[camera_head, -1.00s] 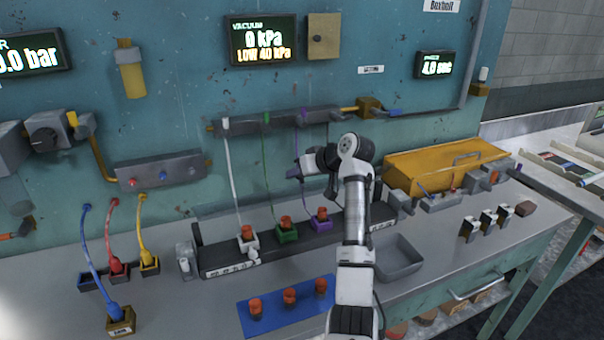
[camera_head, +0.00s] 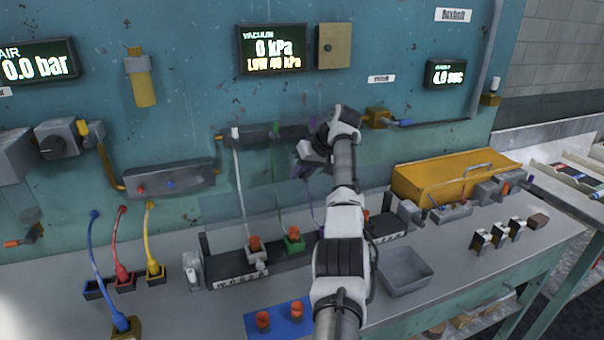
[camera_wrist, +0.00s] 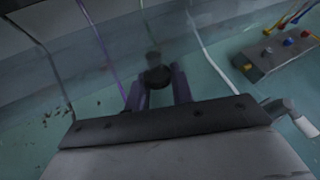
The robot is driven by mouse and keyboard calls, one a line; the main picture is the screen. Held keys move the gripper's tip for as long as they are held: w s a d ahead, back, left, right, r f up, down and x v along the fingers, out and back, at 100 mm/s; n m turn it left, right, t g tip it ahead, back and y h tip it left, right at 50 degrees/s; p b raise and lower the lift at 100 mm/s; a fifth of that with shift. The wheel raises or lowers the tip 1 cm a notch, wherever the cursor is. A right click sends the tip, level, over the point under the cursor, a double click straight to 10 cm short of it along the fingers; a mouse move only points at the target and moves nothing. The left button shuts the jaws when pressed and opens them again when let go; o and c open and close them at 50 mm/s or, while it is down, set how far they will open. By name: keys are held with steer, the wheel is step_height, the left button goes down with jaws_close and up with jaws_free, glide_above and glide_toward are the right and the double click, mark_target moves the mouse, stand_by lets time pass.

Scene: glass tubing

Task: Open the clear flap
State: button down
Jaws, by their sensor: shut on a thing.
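The clear flap (camera_head: 260,194) is a faint see-through pane in front of the tubes at the back of the bench. Its edges are hard to make out in the head view; it appears swung up and out from the wall. My gripper (camera_head: 299,170) is raised in front of the tubes at the pane. In the wrist view my gripper (camera_wrist: 158,88) has its two dark fingers on either side of a dark round knob (camera_wrist: 155,77), shut on it. White, green and purple tubes show beyond the fingers. My arm hides part of the pane and the purple tube's lower end.
The dark rack (camera_head: 240,280) with orange-topped fittings stands below the flap. A blue mat (camera_head: 285,322) with orange caps lies in front. A grey tray (camera_head: 405,270) and yellow box (camera_head: 430,180) are at right. Blue, red and yellow hoses (camera_head: 152,235) stand left.

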steer(key=shift+d+f, duration=0.1)
steer(key=shift+f, duration=0.3)
steer(key=c, duration=1.2)
jaws_free()
steer(key=shift+r, duration=0.15)
steer(key=shift+r, duration=0.15)
steer(key=b+v, duration=0.1)
steer(key=v, duration=1.2)
steer(key=shift+d+r+b, duration=0.2)
steer(key=shift+r+b, duration=0.05)
steer(key=shift+b, duration=0.05)
